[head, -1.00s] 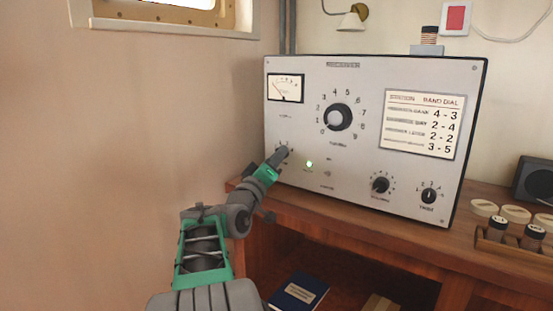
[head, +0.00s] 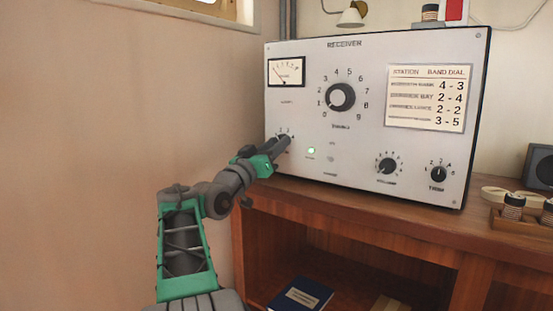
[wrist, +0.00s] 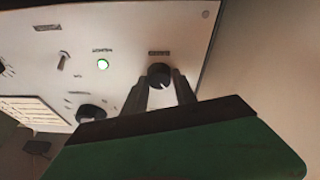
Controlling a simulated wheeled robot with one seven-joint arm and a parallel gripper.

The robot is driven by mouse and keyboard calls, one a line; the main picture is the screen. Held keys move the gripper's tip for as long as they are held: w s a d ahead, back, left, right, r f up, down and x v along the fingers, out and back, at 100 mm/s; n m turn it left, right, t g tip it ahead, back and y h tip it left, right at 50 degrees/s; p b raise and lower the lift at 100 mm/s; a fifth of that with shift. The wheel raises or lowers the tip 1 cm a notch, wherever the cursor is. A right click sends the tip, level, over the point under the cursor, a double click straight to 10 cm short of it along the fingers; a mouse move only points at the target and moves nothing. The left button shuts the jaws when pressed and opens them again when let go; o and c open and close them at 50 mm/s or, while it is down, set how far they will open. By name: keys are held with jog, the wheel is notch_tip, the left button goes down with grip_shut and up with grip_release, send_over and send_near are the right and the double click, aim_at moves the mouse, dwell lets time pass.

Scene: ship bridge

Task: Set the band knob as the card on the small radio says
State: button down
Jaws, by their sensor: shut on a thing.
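The receiver (head: 310,120) is a pale grey panel with a meter, dials, a green lamp and a station and band-dial chart (head: 425,97). My gripper (head: 284,144) reaches its lower left corner. In the wrist view my gripper (wrist: 162,86) is shut on a small black knob (wrist: 159,73), with one finger on each side. I take this to be the band knob; its label is too blurred to read. In the head view the fingers hide the knob, and only part of its number scale shows above them. A small dark box (head: 540,167), perhaps the small radio, stands at the far right; no card on it is readable.
The large tuning knob (head: 341,97), the volume knob (head: 387,166) and the tone knob (head: 438,174) are clear of my arm. A blue book (head: 301,294) lies on the shelf below.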

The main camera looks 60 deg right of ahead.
jog(key=shift+m+g+b, duration=0.5)
jog(key=shift+m+b, duration=0.2)
jog(key=shift+m, duration=0.8)
jog(key=c, duration=1)
grip_release()
jog(key=v, duration=0.7)
jog(key=shift+w+a+p, duration=0.2)
jog(key=shift+a+p, duration=0.15)
jog(key=shift+a, duration=0.05)
